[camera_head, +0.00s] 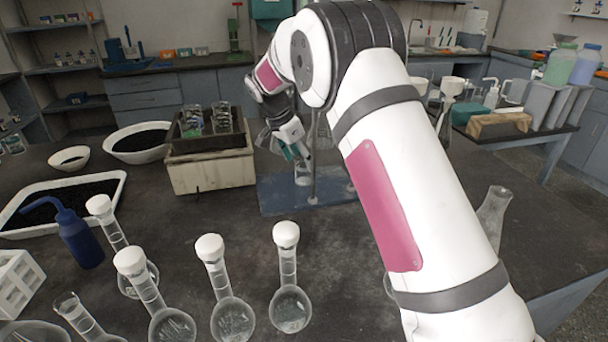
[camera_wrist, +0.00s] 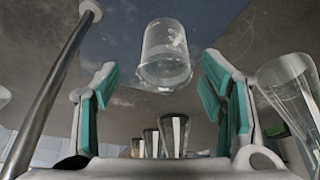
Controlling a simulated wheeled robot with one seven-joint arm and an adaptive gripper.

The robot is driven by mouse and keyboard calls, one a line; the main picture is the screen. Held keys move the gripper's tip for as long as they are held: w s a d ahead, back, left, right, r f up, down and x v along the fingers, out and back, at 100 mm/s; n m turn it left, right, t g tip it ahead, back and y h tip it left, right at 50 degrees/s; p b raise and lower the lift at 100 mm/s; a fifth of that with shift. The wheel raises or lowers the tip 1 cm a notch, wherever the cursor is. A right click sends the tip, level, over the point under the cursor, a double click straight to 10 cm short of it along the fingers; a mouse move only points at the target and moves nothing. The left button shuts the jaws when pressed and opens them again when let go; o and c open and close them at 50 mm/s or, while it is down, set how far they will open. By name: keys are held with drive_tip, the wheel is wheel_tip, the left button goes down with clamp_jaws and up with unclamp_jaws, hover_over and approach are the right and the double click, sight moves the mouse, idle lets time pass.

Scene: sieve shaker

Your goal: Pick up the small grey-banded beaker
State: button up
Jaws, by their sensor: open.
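A small clear beaker (camera_wrist: 166,55) with a paler, greyish lower part shows in the wrist view, ahead of and between my fingers; I cannot make out a clear grey band. In the head view the small beaker (camera_head: 303,176) stands on the blue stand base (camera_head: 277,196), just below my gripper (camera_head: 297,154). My gripper also shows in the wrist view (camera_wrist: 160,82), with its teal-padded fingers spread apart and nothing held. The beaker lies in the gap between the fingers, apart from both pads.
A metal rod (camera_wrist: 52,90) rises close to my left finger in the wrist view. Another glass vessel (camera_wrist: 292,92) is at the right. The wooden-sided sieve box (camera_head: 212,172) is left of the stand. Several capped flasks (camera_head: 232,315) fill the front.

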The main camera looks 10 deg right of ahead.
sight(307, 171)
drive_tip(key=shift+w+x, duration=0.2)
drive_tip(key=shift+x, duration=1.5)
drive_tip(key=shift+w+x, duration=0.2)
drive_tip(key=shift+x, duration=1.5)
drive_tip(key=shift+d+r, duration=0.15)
drive_tip(key=shift+c, duration=0.4)
drive_tip(key=c, duration=1.2)
drive_tip(key=shift+r, duration=0.1)
drive_tip(key=shift+c, duration=0.4)
